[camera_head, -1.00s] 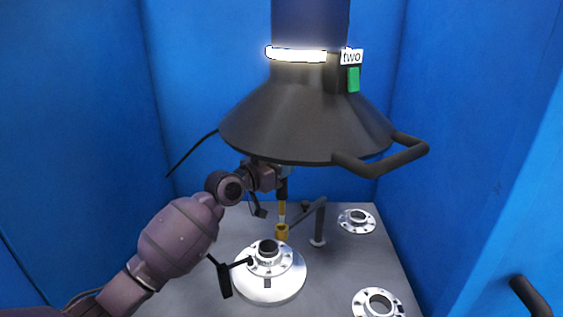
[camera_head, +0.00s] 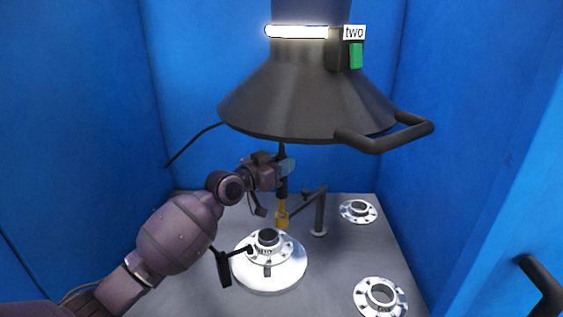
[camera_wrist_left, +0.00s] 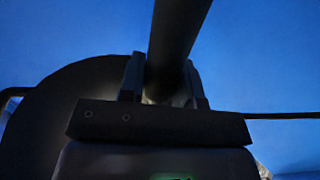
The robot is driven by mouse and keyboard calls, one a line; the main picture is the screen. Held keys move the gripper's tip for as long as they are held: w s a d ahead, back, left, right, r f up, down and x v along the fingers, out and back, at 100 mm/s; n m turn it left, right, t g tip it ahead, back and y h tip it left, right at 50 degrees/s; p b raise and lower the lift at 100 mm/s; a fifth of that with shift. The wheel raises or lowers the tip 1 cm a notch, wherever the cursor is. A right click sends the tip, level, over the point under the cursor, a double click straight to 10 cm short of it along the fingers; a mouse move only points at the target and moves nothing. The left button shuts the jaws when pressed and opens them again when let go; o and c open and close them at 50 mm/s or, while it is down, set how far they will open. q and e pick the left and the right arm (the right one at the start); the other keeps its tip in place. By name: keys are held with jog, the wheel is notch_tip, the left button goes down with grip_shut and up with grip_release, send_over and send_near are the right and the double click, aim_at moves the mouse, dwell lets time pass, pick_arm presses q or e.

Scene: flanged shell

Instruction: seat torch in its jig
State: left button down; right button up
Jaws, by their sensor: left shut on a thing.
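The torch has a dark body and a brass-coloured lower end (camera_head: 282,206); it hangs close to upright. My left gripper (camera_head: 284,171) is shut on its dark upper body. In the left wrist view the dark shaft of the torch (camera_wrist_left: 177,40) runs between my two fingers (camera_wrist_left: 163,88). The jig appears to be the post with a side arm (camera_head: 319,212) and a yellow cup (camera_head: 282,221). The torch's lower end is at the cup's mouth; I cannot tell how far inside it is. My right gripper is not in view.
A large dark hood (camera_head: 305,100) with a front handle hangs above the torch. A flanged shell (camera_head: 270,270) stands in front of the jig, with a dark clamp beside it. Flange rings (camera_head: 357,211) (camera_head: 380,297) lie on the right of the grey table. Blue walls enclose it.

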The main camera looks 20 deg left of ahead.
pick_arm(q)
jog(key=shift+f+b, duration=0.35)
jog(key=shift+f, duration=0.55)
dwell(0.4)
dwell(0.5)
